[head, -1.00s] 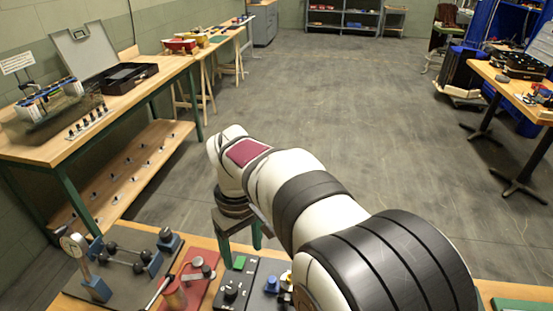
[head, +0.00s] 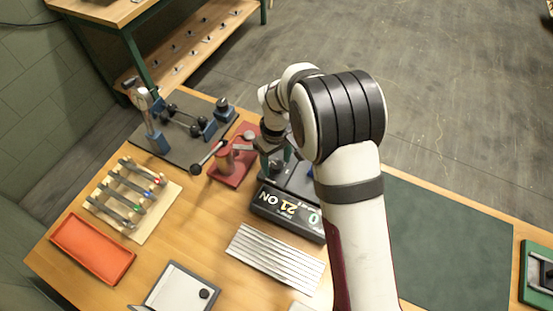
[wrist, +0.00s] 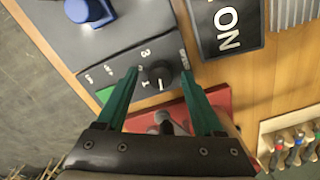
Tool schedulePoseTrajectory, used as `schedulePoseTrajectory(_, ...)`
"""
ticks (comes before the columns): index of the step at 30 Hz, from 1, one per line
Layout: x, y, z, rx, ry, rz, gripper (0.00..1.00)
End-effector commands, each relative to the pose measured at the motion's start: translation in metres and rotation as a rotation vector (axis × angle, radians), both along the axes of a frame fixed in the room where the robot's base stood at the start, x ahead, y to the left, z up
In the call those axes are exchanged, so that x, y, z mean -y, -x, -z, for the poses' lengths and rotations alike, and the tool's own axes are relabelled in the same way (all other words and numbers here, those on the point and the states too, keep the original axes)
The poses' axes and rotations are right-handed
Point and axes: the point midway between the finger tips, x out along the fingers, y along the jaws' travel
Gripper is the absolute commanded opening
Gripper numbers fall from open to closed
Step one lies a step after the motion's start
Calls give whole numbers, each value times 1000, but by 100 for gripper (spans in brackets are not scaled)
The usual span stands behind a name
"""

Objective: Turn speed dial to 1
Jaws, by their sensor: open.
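The black speed dial (wrist: 157,74) sits on a dark control panel (wrist: 112,60) with white printed marks around it. A small white mark shows on its knob; I cannot tell for sure which number it points at. My gripper (wrist: 160,76) is open, with one green finger on each side of the dial in the wrist view. I cannot tell whether the fingers touch it. In the head view my gripper (head: 268,168) is over the panel area, and my arm hides the dial.
A blue knob (wrist: 82,10) is on a neighbouring grey plate. A red base (head: 233,168) with a metal post and a lever is close to my gripper. A silver ribbed plate (head: 275,258) lies nearer.

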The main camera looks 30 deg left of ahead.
Motion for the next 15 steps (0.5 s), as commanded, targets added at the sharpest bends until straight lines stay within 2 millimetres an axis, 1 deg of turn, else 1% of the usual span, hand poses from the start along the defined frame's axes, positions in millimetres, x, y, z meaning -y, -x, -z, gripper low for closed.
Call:
schedulePoseTrajectory(5, 0, 0, 0, 0, 0, 0, 69)
schedulePoseTrajectory(9, 0, 0, 0, 0, 0, 1, 44)
schedulePoseTrajectory(11, 0, 0, 0, 0, 0, 1, 33)
schedulePoseTrajectory(12, 0, 0, 0, 0, 0, 1, 26)
schedulePoseTrajectory(14, 0, 0, 0, 0, 0, 1, 15)
schedulePoseTrajectory(15, 0, 0, 0, -1, 0, 1, 8)
